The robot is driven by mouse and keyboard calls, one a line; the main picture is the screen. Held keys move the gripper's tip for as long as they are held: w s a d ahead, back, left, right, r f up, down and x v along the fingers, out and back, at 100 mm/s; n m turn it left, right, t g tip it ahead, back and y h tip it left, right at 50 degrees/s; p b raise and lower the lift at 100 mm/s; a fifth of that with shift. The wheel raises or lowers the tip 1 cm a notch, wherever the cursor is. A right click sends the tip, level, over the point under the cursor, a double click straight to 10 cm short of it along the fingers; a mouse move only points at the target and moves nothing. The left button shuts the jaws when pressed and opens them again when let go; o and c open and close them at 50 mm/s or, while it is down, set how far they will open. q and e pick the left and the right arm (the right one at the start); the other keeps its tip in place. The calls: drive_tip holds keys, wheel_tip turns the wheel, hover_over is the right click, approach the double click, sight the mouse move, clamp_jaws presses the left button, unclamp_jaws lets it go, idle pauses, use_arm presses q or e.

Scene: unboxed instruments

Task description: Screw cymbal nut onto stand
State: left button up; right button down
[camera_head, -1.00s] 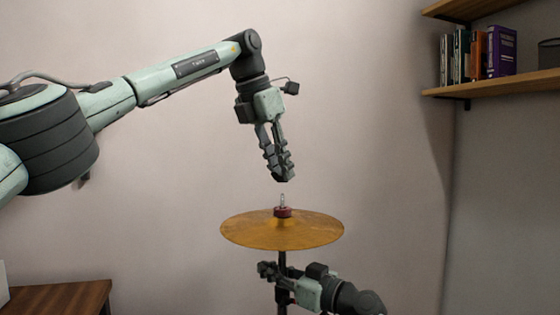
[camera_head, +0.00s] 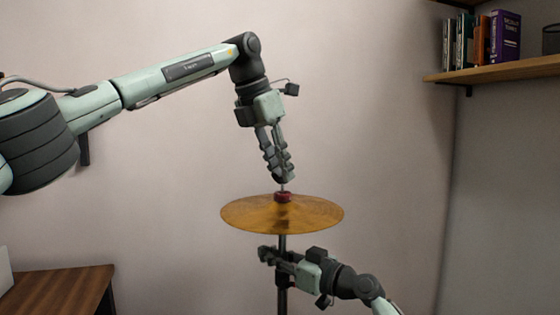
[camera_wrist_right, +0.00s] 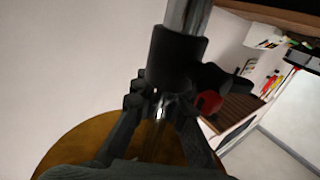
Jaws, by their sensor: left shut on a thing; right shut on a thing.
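The gold cymbal (camera_head: 245,215) lies about level on its black stand (camera_head: 282,243). A red piece (camera_head: 283,197) sits at the cymbal's centre, and a thin metal rod (camera_head: 283,187) sticks up from it. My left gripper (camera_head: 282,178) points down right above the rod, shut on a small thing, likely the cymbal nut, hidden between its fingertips. The fingertips meet the rod's top. My right gripper (camera_head: 268,255) is shut on the stand's pole below the cymbal. The right wrist view shows its fingers (camera_wrist_right: 155,103) around the pole, with the cymbal's edge (camera_wrist_right: 65,155) behind.
A wooden shelf (camera_head: 500,70) with several books (camera_head: 482,38) is at upper right. A wooden table (camera_head: 60,290) is at lower left. The wall around the cymbal is clear. A red knob (camera_wrist_right: 208,101) sits by the stand's black collar (camera_wrist_right: 176,55).

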use_arm(q)
drive_tip(key=shift+f, duration=0.7)
idle(0.5)
drive_tip(key=shift+o, duration=0.2)
drive_tip(key=m, duration=0.1)
drive_tip(key=m+g, duration=0.1)
drive_tip(key=m, duration=0.2)
drive_tip(key=shift+w+r+m+g+h, duration=0.2)
drive_tip(key=shift+w+m+g+h, duration=0.1)
drive_tip(key=shift+m+h, duration=0.1)
drive_tip(key=shift+s+f+m+g, duration=0.1)
drive_tip(key=shift+m+g, duration=0.2)
drive_tip(key=shift+m, duration=0.6)
drive_tip(key=shift+c, duration=0.2)
drive_tip(key=shift+a, duration=0.1)
drive_tip(key=o, duration=1.4)
drive_tip(key=shift+f, duration=0.1)
use_arm(e)
drive_tip(key=c, duration=1.5)
unclamp_jaws()
drive_tip(key=shift+o, duration=0.2)
drive_tip(key=v, duration=1.2)
